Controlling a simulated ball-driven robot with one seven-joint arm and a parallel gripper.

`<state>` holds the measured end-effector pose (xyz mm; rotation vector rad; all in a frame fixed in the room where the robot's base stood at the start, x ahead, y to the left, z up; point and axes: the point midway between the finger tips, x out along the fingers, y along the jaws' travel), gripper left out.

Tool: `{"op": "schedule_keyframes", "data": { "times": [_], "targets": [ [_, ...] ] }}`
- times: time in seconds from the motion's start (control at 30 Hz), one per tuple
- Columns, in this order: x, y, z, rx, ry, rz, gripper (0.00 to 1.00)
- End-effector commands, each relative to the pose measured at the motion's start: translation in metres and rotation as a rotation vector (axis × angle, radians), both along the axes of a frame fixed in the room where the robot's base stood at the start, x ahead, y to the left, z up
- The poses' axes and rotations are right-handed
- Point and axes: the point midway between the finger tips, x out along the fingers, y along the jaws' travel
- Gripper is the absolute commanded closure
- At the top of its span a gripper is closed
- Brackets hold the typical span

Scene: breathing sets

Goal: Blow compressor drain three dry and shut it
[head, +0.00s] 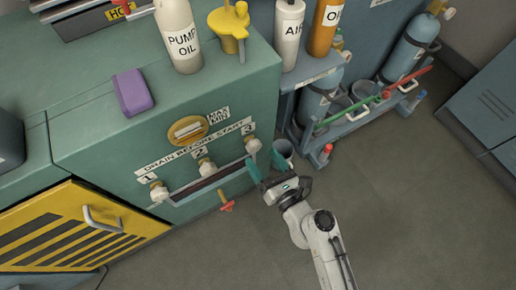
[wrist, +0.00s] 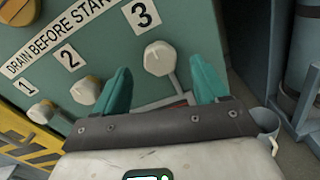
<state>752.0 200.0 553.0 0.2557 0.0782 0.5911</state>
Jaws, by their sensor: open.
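The green compressor cabinet (head: 110,150) has a front strip reading "DRAIN BEFORE START" and three pale drain knobs. Drain knob three (head: 253,145) is the rightmost, under the label 3; it also shows in the wrist view (wrist: 158,57). Knob two (head: 207,167) and knob one (head: 158,190) are to its left. My gripper (head: 265,165) is open and empty, close before drain three. In the wrist view its green fingers (wrist: 160,66) frame knob three, with no contact visible. I cannot tell whether the drain is open or wet.
A grey cup (head: 283,150) is close behind my gripper. A dark trough (head: 210,180) runs below the knobs, with a red handle (head: 226,206) under it. A purple block (head: 133,92) and an oil bottle (head: 178,35) stand on top. A bottle rack (head: 350,122) stands right; floor in front is clear.

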Motion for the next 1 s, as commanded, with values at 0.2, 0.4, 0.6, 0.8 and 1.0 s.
{"op": "schedule_keyframes", "data": {
  "times": [0.2, 0.4, 0.6, 0.8, 1.0],
  "targets": [
    [0.025, 0.017, 0.000, -0.001, -0.002, 0.001, 0.27],
    [0.033, 0.022, 0.000, -0.002, -0.001, 0.000, 0.27],
    [0.034, 0.022, 0.000, -0.002, -0.001, -0.001, 0.27],
    [0.033, 0.022, 0.000, -0.002, -0.001, -0.001, 0.42],
    [0.033, 0.022, 0.000, -0.002, -0.001, -0.001, 0.61]
  ]
}}
